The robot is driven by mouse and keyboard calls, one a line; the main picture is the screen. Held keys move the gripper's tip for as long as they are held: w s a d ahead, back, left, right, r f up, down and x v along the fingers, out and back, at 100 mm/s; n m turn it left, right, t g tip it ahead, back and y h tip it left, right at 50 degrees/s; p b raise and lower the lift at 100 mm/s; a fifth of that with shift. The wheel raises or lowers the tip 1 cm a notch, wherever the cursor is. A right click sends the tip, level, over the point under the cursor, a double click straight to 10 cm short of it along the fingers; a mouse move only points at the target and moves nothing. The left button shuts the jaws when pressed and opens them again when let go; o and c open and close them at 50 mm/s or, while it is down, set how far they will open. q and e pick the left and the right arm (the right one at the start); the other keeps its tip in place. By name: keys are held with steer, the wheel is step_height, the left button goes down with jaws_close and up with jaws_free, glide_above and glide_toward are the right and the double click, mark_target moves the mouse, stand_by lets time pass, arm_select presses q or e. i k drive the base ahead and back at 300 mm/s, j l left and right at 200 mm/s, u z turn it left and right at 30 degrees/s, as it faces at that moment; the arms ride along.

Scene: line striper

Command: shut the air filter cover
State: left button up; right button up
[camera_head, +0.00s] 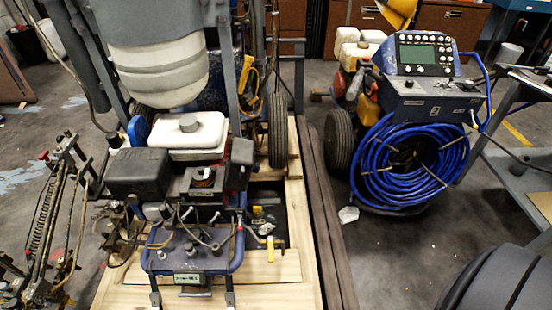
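A line striper with a small engine stands in the left half of the head view. A black box-shaped housing (138,174) sits on the engine's left side, below the white fuel tank (188,131); it looks like the air filter housing. I cannot tell from here whether its cover is open or shut. A smaller dark part (240,164) stands at the engine's right side. Neither of my grippers is in view, and nothing visible touches the engine.
A blue panel with hoses (195,256) is in front of the engine, over a wooden pallet (270,292). A spring-and-rod assembly (45,225) stands at left. A second machine with a coiled blue hose (410,165) stands at right. Bare floor (400,250) lies before it.

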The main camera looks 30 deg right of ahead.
mark_target(240, 161)
steer(key=z, duration=0.75)
